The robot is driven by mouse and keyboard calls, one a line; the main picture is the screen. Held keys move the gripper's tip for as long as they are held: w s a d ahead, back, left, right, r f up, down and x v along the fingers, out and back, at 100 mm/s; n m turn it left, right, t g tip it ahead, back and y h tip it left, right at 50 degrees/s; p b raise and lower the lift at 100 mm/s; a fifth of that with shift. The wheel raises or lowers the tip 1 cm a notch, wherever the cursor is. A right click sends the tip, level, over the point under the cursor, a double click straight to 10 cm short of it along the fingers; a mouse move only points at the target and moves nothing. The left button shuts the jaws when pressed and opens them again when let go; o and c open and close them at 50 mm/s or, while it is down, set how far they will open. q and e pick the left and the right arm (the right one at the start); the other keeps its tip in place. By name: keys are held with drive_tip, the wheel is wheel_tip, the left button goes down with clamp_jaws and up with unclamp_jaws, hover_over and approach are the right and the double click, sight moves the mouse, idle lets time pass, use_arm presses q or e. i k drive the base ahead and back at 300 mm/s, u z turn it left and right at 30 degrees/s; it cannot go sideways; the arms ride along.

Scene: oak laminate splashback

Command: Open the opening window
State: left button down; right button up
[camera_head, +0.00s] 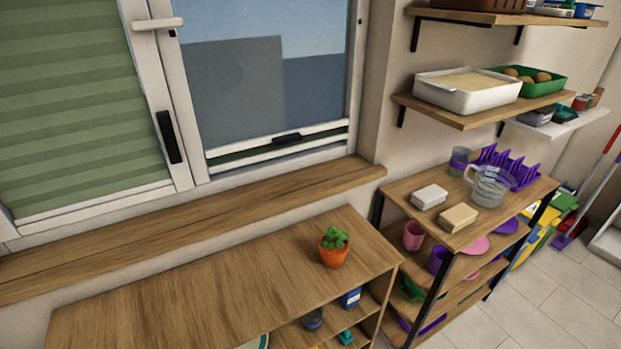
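The window spans the upper left of the head view, with a white frame and two panes side by side. The left sash (172,100) has a white handle (158,24), turned level, and a black fitting (169,137) low on its stile. A green pleated blind (75,110) covers the left pane. The right pane (262,80) shows sky and grey shapes, with a black pull (287,138) on its bottom rail. Whether either sash stands ajar I cannot tell. Neither of my grippers is in view.
A wooden sill (210,213) runs below the window. A low wooden cabinet (190,275) stands in front, with a potted cactus (334,247) on top. A shelf unit (470,220) with kitchenware stands right, below wall shelves (480,108). Tiled floor (545,295) is clear at lower right.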

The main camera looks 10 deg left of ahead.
sight(76, 126)
drive_tip(key=u, duration=1.6)
